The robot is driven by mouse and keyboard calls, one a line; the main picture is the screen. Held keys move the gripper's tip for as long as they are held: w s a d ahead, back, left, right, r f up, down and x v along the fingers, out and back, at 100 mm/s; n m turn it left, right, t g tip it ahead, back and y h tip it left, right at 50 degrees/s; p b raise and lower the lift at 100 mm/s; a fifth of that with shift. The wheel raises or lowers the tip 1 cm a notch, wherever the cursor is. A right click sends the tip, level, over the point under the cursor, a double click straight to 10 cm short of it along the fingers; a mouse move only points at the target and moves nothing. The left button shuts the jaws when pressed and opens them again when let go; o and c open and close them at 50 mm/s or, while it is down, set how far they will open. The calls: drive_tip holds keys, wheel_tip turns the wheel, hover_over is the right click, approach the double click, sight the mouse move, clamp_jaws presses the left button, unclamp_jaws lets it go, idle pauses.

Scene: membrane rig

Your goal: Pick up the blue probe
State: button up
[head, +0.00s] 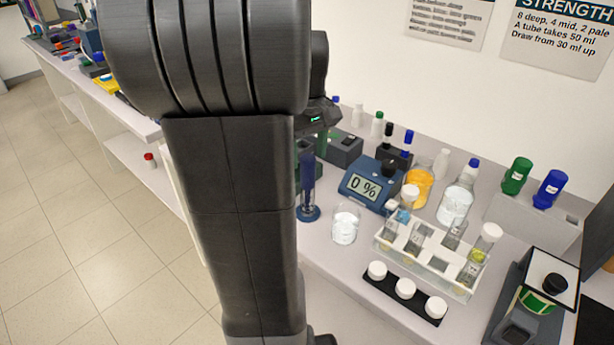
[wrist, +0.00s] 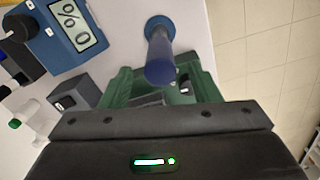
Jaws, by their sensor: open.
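The blue probe (wrist: 160,58) is a tall blue cylinder on a round blue foot, upright on the bench. In the head view the probe (head: 307,185) stands near the bench's front edge, partly beside my dark arm. My gripper (wrist: 163,82) has green fingers, spread apart on either side of the probe's upper end in the wrist view. In the head view my gripper (head: 310,155) is partly hidden behind my arm. It is open, and I cannot tell whether either finger touches the probe.
A blue meter reading 0 % (head: 364,187) stands right of the probe, with a beaker of clear liquid (head: 345,224) close by. A clear tube rack (head: 430,262) and a black strip with white caps (head: 405,292) lie further right. Open floor (head: 80,230) lies left.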

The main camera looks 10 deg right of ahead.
sight(308, 174)
drive_tip(key=shift+s+f, duration=0.1)
drive_tip(key=shift+f, duration=3.05)
drive_tip(key=c, duration=0.9)
